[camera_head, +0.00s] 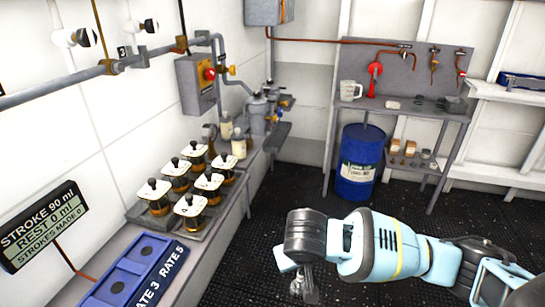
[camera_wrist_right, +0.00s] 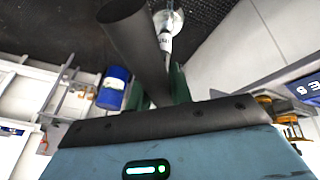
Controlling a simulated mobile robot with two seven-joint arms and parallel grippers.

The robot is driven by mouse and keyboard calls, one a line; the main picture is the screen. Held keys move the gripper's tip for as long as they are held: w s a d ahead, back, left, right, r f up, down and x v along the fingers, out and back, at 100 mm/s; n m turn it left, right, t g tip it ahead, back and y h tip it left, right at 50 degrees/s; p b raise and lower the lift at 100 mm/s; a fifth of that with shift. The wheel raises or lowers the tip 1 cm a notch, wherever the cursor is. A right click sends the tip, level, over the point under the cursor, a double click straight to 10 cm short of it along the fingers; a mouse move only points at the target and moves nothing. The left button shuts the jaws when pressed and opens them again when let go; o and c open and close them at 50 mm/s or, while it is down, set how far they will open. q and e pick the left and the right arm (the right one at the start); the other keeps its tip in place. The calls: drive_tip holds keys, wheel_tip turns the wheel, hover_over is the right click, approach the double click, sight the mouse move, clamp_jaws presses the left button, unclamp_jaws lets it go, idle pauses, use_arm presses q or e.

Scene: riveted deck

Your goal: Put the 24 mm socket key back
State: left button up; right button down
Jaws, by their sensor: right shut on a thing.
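My right arm comes in from the right in the head view, with its right gripper (camera_head: 301,284) low over the dark deck. The gripper is shut on a metallic piece, largely hidden by the gripper in that view. In the right wrist view the held piece, which looks like the socket key (camera_wrist_right: 165,38), shows a pale shaft with a small dark mark and a shiny round end beyond the dark finger. I cannot read a size on it. My left gripper is not in view.
A bench on the left holds several amber jars with white lids (camera_head: 190,205) and a blue RATE tray (camera_head: 128,272). A display (camera_head: 42,225) stands beside it. A blue drum (camera_head: 360,165) stands by a grey workbench (camera_head: 400,108). Deck between is clear.

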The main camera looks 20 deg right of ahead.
drive_tip(key=s+d+f, duration=0.1)
drive_tip(key=s+f, duration=0.6)
drive_tip(key=f, duration=0.1)
drive_tip(key=shift+s, duration=0.3)
